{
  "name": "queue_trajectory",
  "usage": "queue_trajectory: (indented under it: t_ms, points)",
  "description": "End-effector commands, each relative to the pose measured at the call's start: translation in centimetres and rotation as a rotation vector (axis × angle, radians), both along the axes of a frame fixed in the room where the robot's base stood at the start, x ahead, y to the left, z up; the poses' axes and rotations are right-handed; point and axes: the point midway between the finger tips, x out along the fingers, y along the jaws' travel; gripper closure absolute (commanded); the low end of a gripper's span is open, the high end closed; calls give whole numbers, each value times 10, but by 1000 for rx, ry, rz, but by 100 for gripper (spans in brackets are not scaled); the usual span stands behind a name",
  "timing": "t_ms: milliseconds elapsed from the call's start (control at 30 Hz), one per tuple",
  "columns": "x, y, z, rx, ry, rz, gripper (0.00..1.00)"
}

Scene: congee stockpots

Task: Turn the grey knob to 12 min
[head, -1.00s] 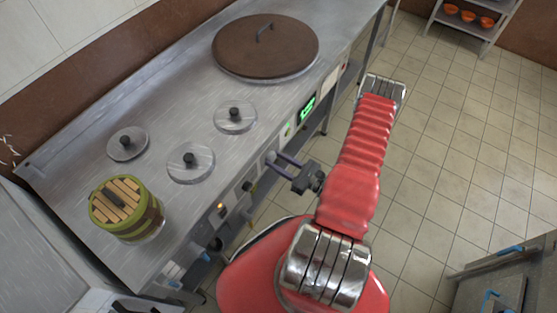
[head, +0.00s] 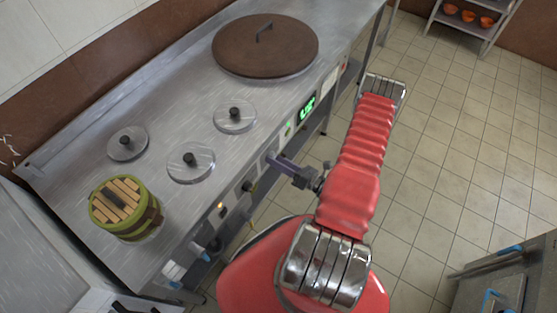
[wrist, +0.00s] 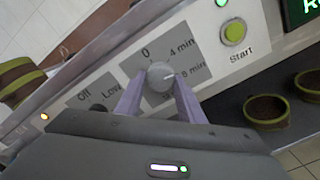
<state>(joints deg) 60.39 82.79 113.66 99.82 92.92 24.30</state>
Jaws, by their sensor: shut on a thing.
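The grey knob (wrist: 160,76) sits on the control panel in the middle of the wrist view, with the labels 0, 4 min and 8 min around it. A pale pointer mark on its face points right, roughly between 4 min and 8 min. No 12 min label is visible; the panel below the knob is covered by my gripper. My gripper (wrist: 158,88) has one purple finger on each side of the knob and is shut on it. In the head view my gripper (head: 273,159) reaches the counter's front panel, and the knob is hidden there.
Right of the knob are a green Start button (wrist: 233,33) and a green-lit display (head: 307,107). A dark knob (head: 249,186) is to the left, by the Off and Low labels.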

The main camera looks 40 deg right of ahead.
Motion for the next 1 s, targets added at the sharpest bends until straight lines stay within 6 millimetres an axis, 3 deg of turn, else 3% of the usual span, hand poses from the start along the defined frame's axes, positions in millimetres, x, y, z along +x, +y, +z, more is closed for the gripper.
queue_trajectory:
  t_ms: [1000]
  points:
    - [2,-5,2,901,312,-8,88]
